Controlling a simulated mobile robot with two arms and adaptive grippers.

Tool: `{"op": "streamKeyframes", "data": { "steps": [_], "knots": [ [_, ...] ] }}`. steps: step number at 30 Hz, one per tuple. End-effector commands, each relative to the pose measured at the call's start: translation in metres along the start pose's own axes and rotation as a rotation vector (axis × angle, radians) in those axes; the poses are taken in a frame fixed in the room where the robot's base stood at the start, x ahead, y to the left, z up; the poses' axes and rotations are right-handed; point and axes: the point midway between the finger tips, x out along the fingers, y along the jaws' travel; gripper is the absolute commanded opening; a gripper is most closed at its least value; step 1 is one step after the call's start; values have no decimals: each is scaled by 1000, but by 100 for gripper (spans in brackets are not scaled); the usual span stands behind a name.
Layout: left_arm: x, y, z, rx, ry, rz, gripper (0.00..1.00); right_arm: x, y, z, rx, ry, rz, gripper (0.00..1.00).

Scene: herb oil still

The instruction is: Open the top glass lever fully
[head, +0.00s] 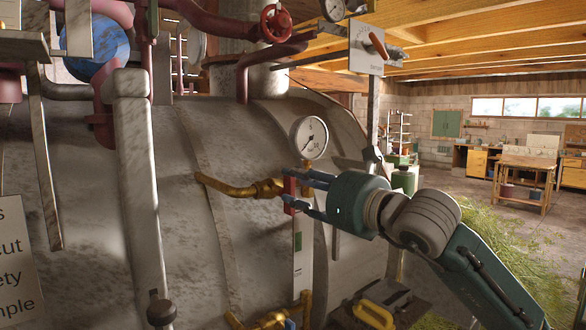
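The top glass lever is a small red handle (289,187), roughly upright, at the end of a brass valve and pipe (238,188) on the still's side. The sight glass (298,262), a pale upright strip with a green patch, runs down below it. My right gripper (292,193) comes in from the right with its fingers spread apart, one above the other. Its fingertips are at the red handle and overlap it in the picture; I cannot tell whether they touch it. My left gripper is not in view.
A round pressure gauge (309,137) stands just above the gripper. The large grey still (210,150) fills the left side. A red handwheel (276,23) and red pipes are overhead. A yellow handle (373,314) is below. Open floor and a wooden table (525,170) lie at the right.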

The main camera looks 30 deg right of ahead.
Motion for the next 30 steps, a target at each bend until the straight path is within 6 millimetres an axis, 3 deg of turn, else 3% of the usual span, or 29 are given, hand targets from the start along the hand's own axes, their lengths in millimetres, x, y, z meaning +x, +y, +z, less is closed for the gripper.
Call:
{"op": "streamKeyframes", "data": {
  "steps": [1, 6, 14, 15, 21, 30],
  "knots": [
    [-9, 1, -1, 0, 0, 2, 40, 6, 0, 4, 4, 0, 1, 37],
    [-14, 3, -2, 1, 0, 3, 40, 18, 0, 1, 0, 0, 1, 37],
    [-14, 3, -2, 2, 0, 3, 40, 20, 0, -1, 0, 0, 1, 37],
    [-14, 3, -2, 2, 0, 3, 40, 20, 0, -1, 0, 0, 1, 35],
    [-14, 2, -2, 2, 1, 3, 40, 20, 0, -1, 0, 0, 1, 0],
    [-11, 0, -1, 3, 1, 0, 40, 20, 1, -1, -19, -2, 1, 0]
  ]
}}
